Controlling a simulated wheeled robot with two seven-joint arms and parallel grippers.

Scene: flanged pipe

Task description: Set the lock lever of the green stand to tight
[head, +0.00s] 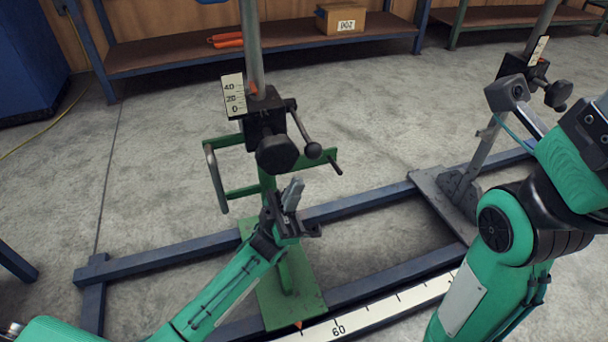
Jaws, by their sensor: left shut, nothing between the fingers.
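The green stand (287,292) has a plate foot on the blue floor rails and an upright post. A black clamp block (262,118) sits on the post, with a large round black knob (277,153). A thin dark lever (299,125) with a black ball slants down to the right from the block. A dark rod end shows just beyond the ball; I cannot tell its setting marks. My left gripper (295,186) is shut and empty, pointing up, just below the knob and ball in the picture. My right arm shows at the right; its fingertips are not visible.
A scale plate (233,95) stands beside the clamp. A green frame with a grey handle (214,178) juts out left. A grey stand (450,190) is at the right, and a long ruler (375,311) lies in front. Shelves stand behind, across open floor.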

